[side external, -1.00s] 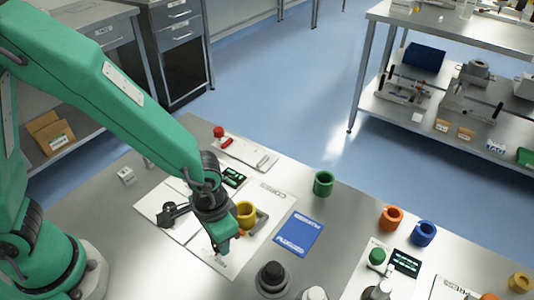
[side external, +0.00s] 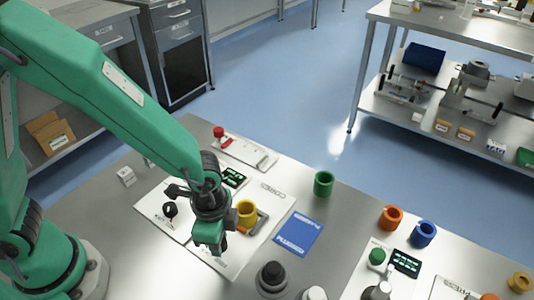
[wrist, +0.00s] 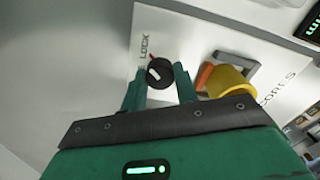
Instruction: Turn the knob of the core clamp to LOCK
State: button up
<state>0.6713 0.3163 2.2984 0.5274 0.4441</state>
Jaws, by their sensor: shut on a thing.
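The core clamp knob (wrist: 159,72) is round and black with a white mark on top, set on a white panel (wrist: 190,38). The printed word LOCK (wrist: 145,45) and a small red mark lie up and left of it in the wrist view. My gripper (wrist: 160,90) has one green finger on each side of the knob and is shut on it. In the side view my gripper (side external: 212,238) is low over the panel and hides the knob. A yellow ring (wrist: 232,82) sits beside an orange part (wrist: 204,76), right of the knob.
A small display (side external: 233,177) is behind my gripper. A blue card (side external: 298,234), a green ring (side external: 323,184) and a dark knob (side external: 272,277) are to the right.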

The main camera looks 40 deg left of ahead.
dwell(0.3)
jog(key=o, duration=1)
jog(key=shift+r, duration=0.15)
jog(key=shift+r, duration=3.8)
